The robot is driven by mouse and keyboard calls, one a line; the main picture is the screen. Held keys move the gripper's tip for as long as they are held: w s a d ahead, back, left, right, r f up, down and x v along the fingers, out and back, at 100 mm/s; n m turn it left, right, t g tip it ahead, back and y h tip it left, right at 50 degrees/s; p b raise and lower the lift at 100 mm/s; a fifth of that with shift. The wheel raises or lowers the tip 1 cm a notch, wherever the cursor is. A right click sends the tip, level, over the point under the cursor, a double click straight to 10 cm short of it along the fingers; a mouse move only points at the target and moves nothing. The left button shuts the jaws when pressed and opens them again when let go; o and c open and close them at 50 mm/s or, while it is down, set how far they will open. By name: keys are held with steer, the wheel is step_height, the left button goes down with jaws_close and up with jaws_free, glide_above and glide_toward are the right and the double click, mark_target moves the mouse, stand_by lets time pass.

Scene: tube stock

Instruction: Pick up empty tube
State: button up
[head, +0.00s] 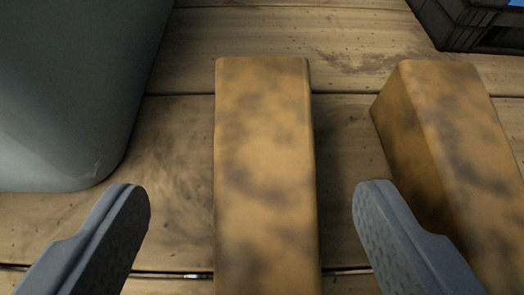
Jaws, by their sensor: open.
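A long, square-sided tube (263,160), mottled orange-brown, lies on the wooden planks and runs from the middle of the view to the bottom edge. A second, similar tube (455,150) lies to the right at a slant, partly behind my right finger. No open end of either tube shows, so I cannot tell whether they are empty. My gripper (250,208) is open, with one grey finger on each side of the middle tube. Gaps show between the fingers and that tube, and nothing is held.
A large grey rounded container (70,80) fills the upper left, close to my left finger. A black crate (465,28) with something blue inside is at the top right corner. The wooden plank surface (340,30) is bare behind the tubes.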

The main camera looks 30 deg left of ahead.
mark_target(268, 190)
steer(key=shift+d+b+x, duration=0.1)
steer(key=shift+b+x, duration=0.25)
steer(key=shift+x, duration=0.95)
steer(key=shift+d+b+x, duration=0.15)
steer(key=shift+b+x, duration=0.2)
steer(key=shift+x, duration=0.9)
steer(key=shift+w+f, duration=0.1)
steer(key=shift+c, duration=0.3)
steer(key=c, duration=1)
